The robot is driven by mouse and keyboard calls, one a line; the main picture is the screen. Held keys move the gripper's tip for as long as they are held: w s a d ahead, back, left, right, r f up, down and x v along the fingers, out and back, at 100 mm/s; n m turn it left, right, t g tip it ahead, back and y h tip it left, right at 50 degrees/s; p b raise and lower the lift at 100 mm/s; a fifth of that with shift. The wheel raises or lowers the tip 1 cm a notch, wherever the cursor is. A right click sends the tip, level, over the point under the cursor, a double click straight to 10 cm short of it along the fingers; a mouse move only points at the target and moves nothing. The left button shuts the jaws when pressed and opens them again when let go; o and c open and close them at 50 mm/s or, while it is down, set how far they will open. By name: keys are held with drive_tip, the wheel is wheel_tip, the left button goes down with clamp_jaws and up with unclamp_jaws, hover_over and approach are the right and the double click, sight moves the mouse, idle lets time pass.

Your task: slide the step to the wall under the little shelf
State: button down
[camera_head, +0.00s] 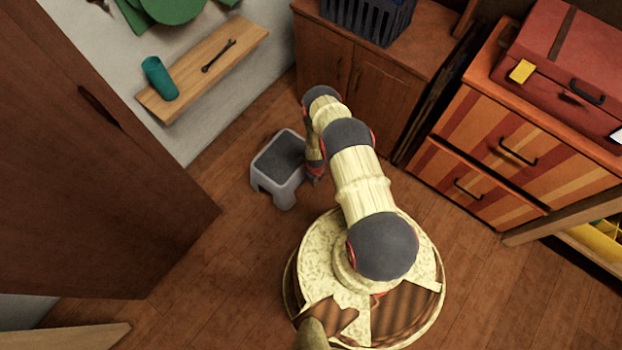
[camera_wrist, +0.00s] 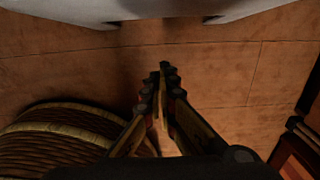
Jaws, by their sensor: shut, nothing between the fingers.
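The step (camera_head: 279,156) is a small grey-white stool with a dark top. It stands upright on the floor in the head view, out from the wall and to the lower right of the little shelf (camera_head: 203,68). The shelf is a light wooden board on the left wall. My gripper (camera_wrist: 163,68) is shut and empty, low over the floor. In the wrist view the step's pale lower edge (camera_wrist: 165,10) crosses the top, just beyond the fingertips; I cannot tell whether they touch. In the head view my arm hides most of my gripper, at the step's right side.
A teal cup (camera_head: 159,78) and a dark wrench (camera_head: 218,56) lie on the shelf. A brown door (camera_head: 90,150) stands at the left. A wooden cabinet (camera_head: 370,90) and striped drawers (camera_head: 520,150) line the back and right. The floor between step and wall (camera_head: 218,168) is clear.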

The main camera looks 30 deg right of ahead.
wheel_tip(320, 180, down, 10)
drive_tip(key=b, duration=0.4)
drive_tip(key=shift+s+r, duration=0.1)
drive_tip(key=shift+w+a+r+b, duration=0.1)
drive_tip(key=shift+w+a+b, duration=0.15)
drive_tip(key=shift+w, duration=0.4)
drive_tip(key=shift+w+a+r+b, duration=0.1)
drive_tip(key=shift+w+a+b, duration=0.1)
drive_tip(key=shift+w, duration=0.4)
drive_tip(key=shift+w+a, duration=0.2)
drive_tip(key=shift+w, duration=0.5)
